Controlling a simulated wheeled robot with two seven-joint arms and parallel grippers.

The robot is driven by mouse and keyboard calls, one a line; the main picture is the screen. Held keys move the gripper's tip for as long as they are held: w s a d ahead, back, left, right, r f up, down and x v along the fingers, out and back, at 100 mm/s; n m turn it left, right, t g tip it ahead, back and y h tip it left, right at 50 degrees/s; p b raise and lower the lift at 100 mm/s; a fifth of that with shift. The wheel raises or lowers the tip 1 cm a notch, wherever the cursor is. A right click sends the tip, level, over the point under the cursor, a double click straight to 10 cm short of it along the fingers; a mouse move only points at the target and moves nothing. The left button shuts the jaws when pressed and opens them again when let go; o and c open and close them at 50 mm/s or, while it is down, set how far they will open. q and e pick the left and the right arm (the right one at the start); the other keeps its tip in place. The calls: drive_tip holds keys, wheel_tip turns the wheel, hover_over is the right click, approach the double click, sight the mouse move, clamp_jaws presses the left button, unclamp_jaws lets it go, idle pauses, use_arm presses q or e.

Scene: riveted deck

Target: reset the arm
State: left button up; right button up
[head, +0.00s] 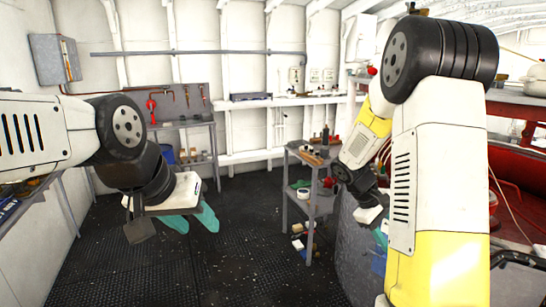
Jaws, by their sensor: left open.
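My left arm comes in from the left, bent at its black joints. Its gripper (196,222) hangs over the dark floor, with two teal fingers parted and nothing between them. My right arm fills the right side, raised and folded back down, with white and yellow links. Its gripper (381,236) is partly seen beside the grey surface at right. A bit of teal finger shows there, and the rest is hidden behind my arm, so its opening is unclear.
A grey shelf cart (311,204) with small items stands close to my right gripper. A workbench (195,124) with a tool panel stands at the back left. A red hull-like shape (520,168) lies at far right. The dark riveted floor (252,232) is clear in the middle.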

drive_tip(key=s+a+r+m+t+y, duration=0.5)
drive_tip(key=s+a+r+t+y, duration=0.2)
drive_tip(key=s+a+r, duration=0.9)
drive_tip(key=shift+s+a+r+y, duration=0.15)
drive_tip(key=shift+a+r+y, duration=0.2)
drive_tip(key=shift+a+y, duration=0.5)
